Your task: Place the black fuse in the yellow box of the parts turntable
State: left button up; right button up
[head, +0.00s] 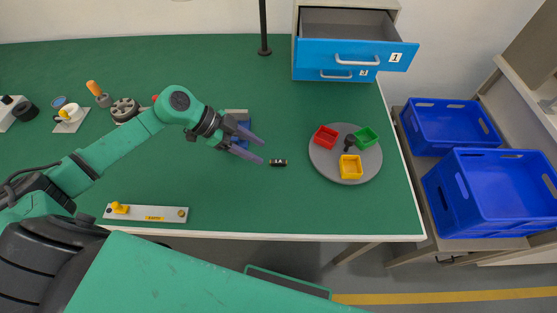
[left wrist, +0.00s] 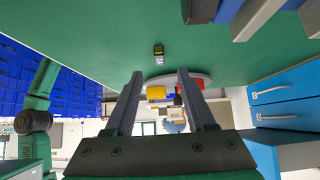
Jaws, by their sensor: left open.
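The black fuse (head: 278,163) lies on the green table, a small dark cylinder with a pale band. It also shows in the left wrist view (left wrist: 158,50), beyond my fingertips. The round grey parts turntable (head: 321,165) is to its right. On it sit a yellow box (head: 351,167) at the front, a red box (head: 325,138) at the back left and a green box (head: 365,137) at the back right. My left gripper (head: 261,150) is open and empty, just left of the fuse and apart from it. My right gripper is not in view.
A blue drawer unit (head: 345,54) with its top drawer open stands at the back. A blue and grey fixture (head: 237,118) is partly behind my left gripper. A grey strip (head: 146,214) with a yellow knob lies front left. Blue crates (head: 490,190) stand off the table's right edge.

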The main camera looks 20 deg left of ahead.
aim_at(277, 161)
pick_arm(q)
jog(key=p+x, duration=0.1)
jog(key=x, duration=0.5)
jog(key=shift+d+f, duration=0.1)
jog(key=shift+d, duration=0.05)
jog(key=shift+f, duration=0.1)
grip_shut()
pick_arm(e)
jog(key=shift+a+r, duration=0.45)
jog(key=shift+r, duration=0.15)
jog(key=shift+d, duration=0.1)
pick_arm(q)
notch_tip(277, 161, up, 10)
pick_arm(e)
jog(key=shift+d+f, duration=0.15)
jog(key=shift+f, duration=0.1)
